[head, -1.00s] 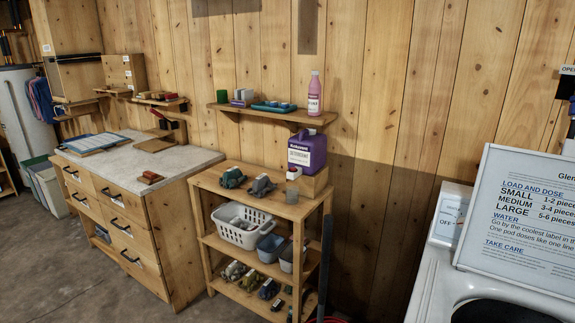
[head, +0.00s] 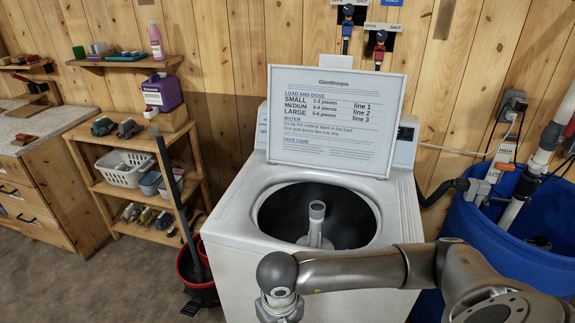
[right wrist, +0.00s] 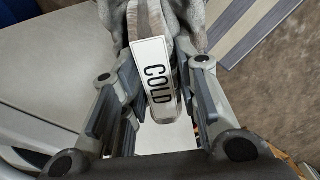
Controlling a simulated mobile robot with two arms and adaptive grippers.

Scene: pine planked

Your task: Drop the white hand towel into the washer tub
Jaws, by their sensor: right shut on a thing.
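The white washer (head: 235,225) stands in the middle of the head view with its lid up. Its dark round tub (head: 275,215) is open, with a pale agitator post (head: 316,225) in the centre. My right arm reaches across the washer's front; its wrist is at the bottom of the head view and the fingers are out of that view. In the right wrist view my right gripper (right wrist: 155,100) is shut on a greyish-white cloth (right wrist: 195,15), seemingly the hand towel, with a "COLD" tag (right wrist: 153,72). Most of the towel is hidden. My left gripper is not in view.
A blue barrel (head: 520,250) with pipes is at right. A red-and-black bucket (head: 195,270) and a wooden shelf unit (head: 130,225) stand at left. Floor left of the bucket is clear.

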